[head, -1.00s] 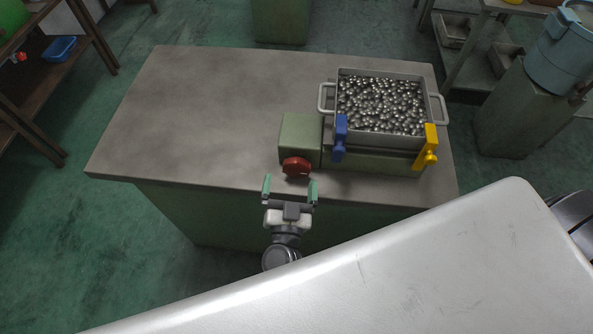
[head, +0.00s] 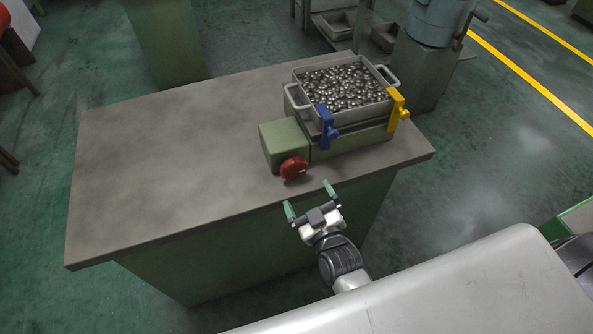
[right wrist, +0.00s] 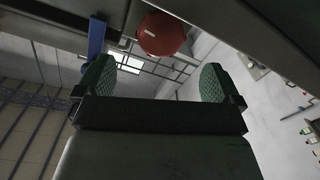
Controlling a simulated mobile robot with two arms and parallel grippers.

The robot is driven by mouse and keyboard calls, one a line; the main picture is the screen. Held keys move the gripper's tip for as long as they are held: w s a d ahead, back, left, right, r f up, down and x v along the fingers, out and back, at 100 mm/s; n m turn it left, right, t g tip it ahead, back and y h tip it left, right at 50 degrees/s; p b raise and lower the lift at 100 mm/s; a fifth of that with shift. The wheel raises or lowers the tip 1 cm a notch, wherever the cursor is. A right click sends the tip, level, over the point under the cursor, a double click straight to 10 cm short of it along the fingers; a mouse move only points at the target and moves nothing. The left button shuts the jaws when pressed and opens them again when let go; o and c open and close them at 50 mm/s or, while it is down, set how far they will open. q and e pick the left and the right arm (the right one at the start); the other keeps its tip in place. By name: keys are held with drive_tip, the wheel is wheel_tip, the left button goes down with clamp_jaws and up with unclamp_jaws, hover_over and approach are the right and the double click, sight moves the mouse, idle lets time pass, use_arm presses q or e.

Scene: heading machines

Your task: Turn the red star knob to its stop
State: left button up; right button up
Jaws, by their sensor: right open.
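The red star knob (head: 294,168) sits on the front face of a green block (head: 284,141) near the table's front edge. It also shows in the right wrist view (right wrist: 161,34), beyond and above the fingers. My right gripper (head: 311,200) is open and empty in front of the table edge, just short of the knob and not touching it. Its two green-padded fingers (right wrist: 157,82) stand wide apart in the right wrist view. My left gripper is not in view.
A metal tray of shiny balls (head: 293,97) sits on the fixture beside the knob, held by a blue clamp (head: 327,127) and a yellow clamp (head: 398,108). The left part of the grey table (head: 165,165) is clear. A blue-grey drum (head: 437,22) stands behind.

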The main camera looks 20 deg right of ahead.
sight(296, 172)
drive_tip(key=w, duration=0.3)
drive_tip(key=shift+w+a+r, duration=0.1)
drive_tip(key=shift+w+r, duration=0.05)
drive_tip(key=shift+w, duration=0.2)
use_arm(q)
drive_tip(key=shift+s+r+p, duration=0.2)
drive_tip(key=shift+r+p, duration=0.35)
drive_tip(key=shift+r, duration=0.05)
use_arm(e)
drive_tip(key=shift+w+a, duration=0.15)
drive_tip(key=shift+w, duration=1.25)
drive_tip(key=shift+w+a, duration=0.1)
drive_tip(key=shift+w, duration=1.25)
drive_tip(key=shift+c, duration=0.3)
drive_tip(key=c, duration=0.9)
drive_tip(key=shift+o, duration=0.2)
drive_tip(key=shift+m, duration=1.2)
drive_tip(key=m, duration=0.2)
drive_tip(key=shift+m+p, duration=0.3)
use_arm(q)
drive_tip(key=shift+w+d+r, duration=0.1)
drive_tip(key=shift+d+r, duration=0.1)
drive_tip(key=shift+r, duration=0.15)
